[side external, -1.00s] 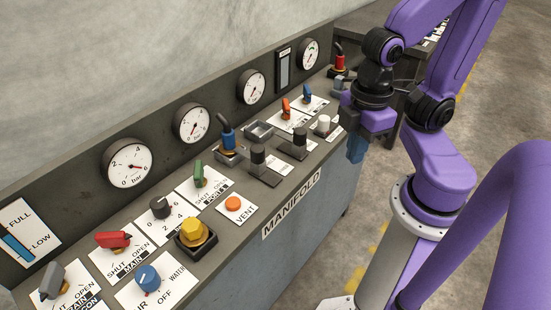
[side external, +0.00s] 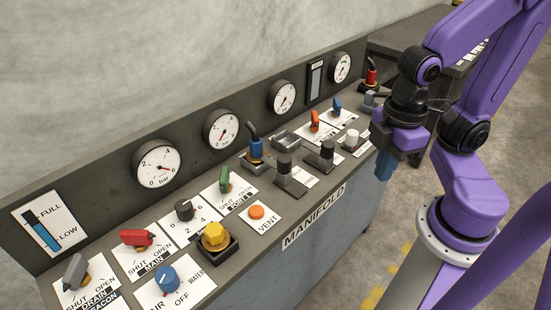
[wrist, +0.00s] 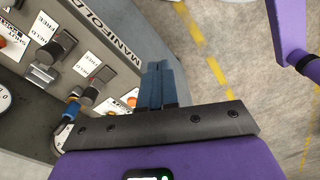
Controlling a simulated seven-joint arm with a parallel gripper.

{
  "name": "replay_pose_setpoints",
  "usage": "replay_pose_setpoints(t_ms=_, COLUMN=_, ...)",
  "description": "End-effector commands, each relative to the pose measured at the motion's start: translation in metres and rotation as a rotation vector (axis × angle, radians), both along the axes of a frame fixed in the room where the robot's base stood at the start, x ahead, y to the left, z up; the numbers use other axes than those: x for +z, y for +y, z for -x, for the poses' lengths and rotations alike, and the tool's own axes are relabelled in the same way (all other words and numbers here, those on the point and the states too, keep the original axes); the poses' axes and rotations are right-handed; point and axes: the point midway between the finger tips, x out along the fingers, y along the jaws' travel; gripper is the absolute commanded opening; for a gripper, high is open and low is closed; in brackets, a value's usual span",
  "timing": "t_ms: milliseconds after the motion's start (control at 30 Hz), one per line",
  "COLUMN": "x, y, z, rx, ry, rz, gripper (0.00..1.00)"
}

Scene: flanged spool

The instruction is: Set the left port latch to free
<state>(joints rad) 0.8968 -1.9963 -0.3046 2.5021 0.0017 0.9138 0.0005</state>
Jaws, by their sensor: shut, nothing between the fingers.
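The left port latch (side external: 284,165) is a dark upright knob at the far end of a dark plate, in front of the blue-handled connector (side external: 256,146). A similar latch (side external: 326,152) stands to its right. In the wrist view the left latch (wrist: 101,78) is left of my fingers, with the second latch (wrist: 63,42) beyond it. My gripper (side external: 385,172) is shut and empty, fingers down, off the panel's front edge and well right of the left latch. Its blue fingers also show in the wrist view (wrist: 162,70).
A white knob (side external: 351,138) stands near my gripper. The orange vent button (side external: 256,212) and yellow knob (side external: 215,236) lie left of the latches. An empty grey socket (side external: 286,140) is behind them. Floor is clear in front of the panel (side external: 315,222).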

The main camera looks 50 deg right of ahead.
Motion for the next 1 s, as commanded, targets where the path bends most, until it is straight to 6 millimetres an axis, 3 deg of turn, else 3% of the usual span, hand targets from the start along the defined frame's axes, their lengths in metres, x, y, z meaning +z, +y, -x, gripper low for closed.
replay_pose_setpoints(t_ms=333, x=0.000, y=0.000, z=0.000, rx=0.000, ry=0.000, rz=0.000, gripper=0.00)
replay_pose_setpoints(t_ms=367, x=0.000, y=0.000, z=0.000, rx=0.000, ry=0.000, rz=0.000, gripper=0.07)
replay_pose_setpoints(t_ms=533, x=0.003, y=0.005, z=-0.011, rx=-0.041, ry=0.001, rz=0.002, gripper=0.62)
replay_pose_setpoints(t_ms=567, x=0.005, y=0.008, z=-0.016, rx=-0.059, ry=0.002, rz=0.001, gripper=0.65)
replay_pose_setpoints(t_ms=667, x=0.012, y=0.017, z=-0.039, rx=-0.146, ry=0.003, rz=0.004, gripper=0.65)
replay_pose_setpoints(t_ms=1000, x=0.035, y=0.033, z=-0.152, rx=-0.522, ry=0.014, rz=0.015, gripper=0.65)
